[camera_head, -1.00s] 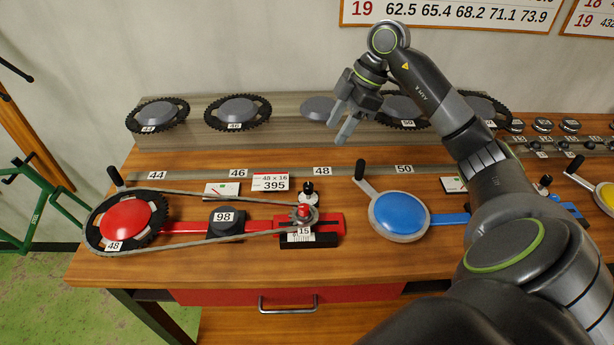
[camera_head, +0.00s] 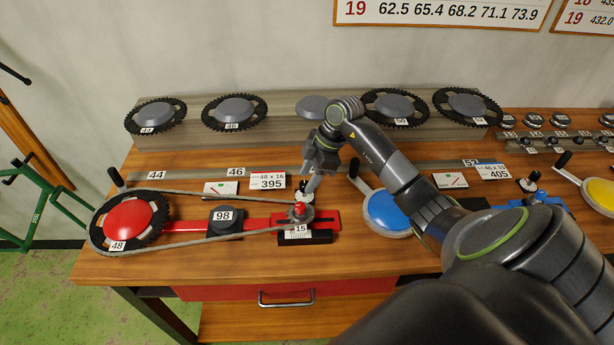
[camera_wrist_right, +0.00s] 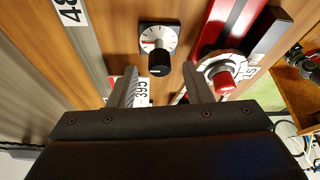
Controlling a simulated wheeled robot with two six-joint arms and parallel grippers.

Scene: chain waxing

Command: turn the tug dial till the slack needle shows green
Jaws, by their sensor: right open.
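The tug dial is a black knob on a white-faced dial with red marks (camera_wrist_right: 155,38); it stands behind the red-hubbed sprocket (camera_wrist_right: 224,82). In the head view the dial (camera_head: 304,195) is partly behind my right gripper (camera_head: 311,182). In the right wrist view the two fingers of the gripper (camera_wrist_right: 160,84) are apart with nothing between them, and the knob shows just beyond them. I cannot tell whether they touch it. The slack gauge (camera_head: 220,188) is a small white plate with a thin needle left of the 395 card; its reading is too small to tell. My left gripper is not in view.
A chain (camera_head: 225,234) loops from the large red-hubbed chainring (camera_head: 130,222) to the small sprocket (camera_head: 299,212). A blue crank disc (camera_head: 388,212) stands to the right, partly behind my right arm. Spare chainrings (camera_head: 235,110) line the rear shelf.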

